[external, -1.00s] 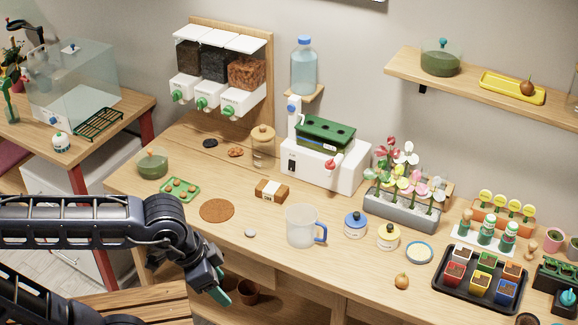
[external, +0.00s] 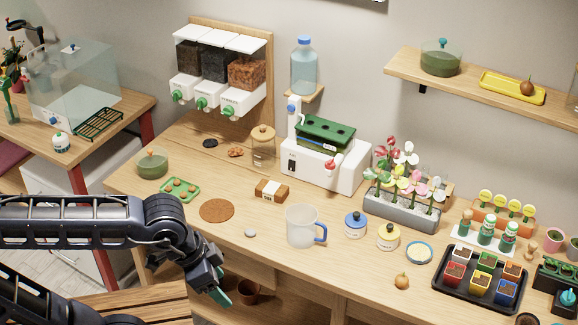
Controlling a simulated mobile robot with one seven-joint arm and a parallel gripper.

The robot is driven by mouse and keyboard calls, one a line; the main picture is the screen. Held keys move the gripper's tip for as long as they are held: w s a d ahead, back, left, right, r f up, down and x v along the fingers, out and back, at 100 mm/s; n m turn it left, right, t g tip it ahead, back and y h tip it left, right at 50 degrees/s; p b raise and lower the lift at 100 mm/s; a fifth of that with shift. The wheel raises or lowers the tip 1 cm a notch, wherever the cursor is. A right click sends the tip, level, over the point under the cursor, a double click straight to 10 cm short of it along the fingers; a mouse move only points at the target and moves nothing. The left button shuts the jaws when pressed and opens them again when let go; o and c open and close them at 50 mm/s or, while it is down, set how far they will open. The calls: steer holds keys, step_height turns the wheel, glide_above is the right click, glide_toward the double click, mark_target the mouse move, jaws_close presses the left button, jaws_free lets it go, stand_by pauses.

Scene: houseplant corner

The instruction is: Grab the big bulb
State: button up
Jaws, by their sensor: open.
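A round tan-brown bulb (external: 402,281) sits on the bench near its front edge, right of the middle. A darker brown bulb (external: 527,88) stands in a yellow tray (external: 497,92) on the wall shelf. Several small brown bulbs lie in a green tray (external: 180,200) at the left of the bench; they look smaller than the other two. My gripper (external: 226,294) is open, at the lower left in front of the bench edge, well left of the bench bulb and far below the shelf. Its fingers are partly hidden by the wrist.
The front strip between mug and bulb is clear.

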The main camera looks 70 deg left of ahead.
steer(key=n+g+h, duration=0.2)
steer(key=n+h, duration=0.2)
steer(key=n, duration=2)
glide_above(399, 274)
steer(key=s+a, duration=0.2)
steer(key=a, duration=0.2)
step_height(399, 274, down, 23)
steer(key=shift+x, duration=5.35)
steer(key=shift+a, duration=0.15)
steer(key=c, duration=1.1)
